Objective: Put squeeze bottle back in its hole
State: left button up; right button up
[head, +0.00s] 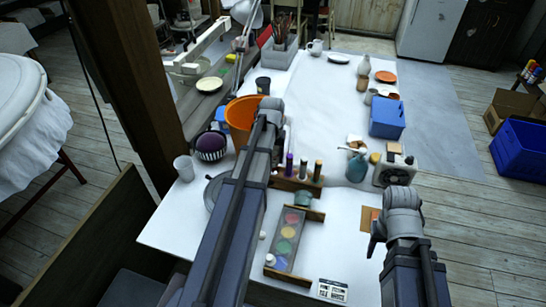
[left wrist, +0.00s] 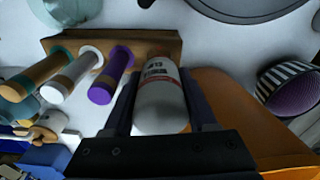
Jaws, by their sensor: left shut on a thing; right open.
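My left gripper (left wrist: 160,110) is shut on a white squeeze bottle (left wrist: 161,95) with dark and red lettering, one finger on each side. The bottle's far end overlaps the right end of the wooden rack (left wrist: 110,42) in the left wrist view; I cannot tell whether it is in a hole. The rack holds a purple bottle (left wrist: 110,75), a white one (left wrist: 75,77) and a teal-topped one (left wrist: 38,72). In the head view the rack (head: 283,183) stands beside my left arm, which mostly hides the left gripper. My right gripper (head: 376,238) is open and empty at the right.
An orange bucket (head: 240,113) and a purple striped pot (head: 211,146) stand left of the rack. A paint palette (head: 287,240) lies in front. The table's far middle is clear.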

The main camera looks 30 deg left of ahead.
pick_arm(q)
jog(key=shift+f+b, duration=0.95)
jog(key=shift+f, duration=0.15)
jog(key=shift+f+b, duration=0.8)
jog(key=o, duration=0.8)
jog(key=shift+r, duration=0.15)
jog(key=r+p, duration=0.7)
jog(key=p, duration=0.1)
jog(key=shift+s+r, duration=0.3)
jog(key=shift+r, duration=0.05)
jog(key=shift+f, duration=0.1)
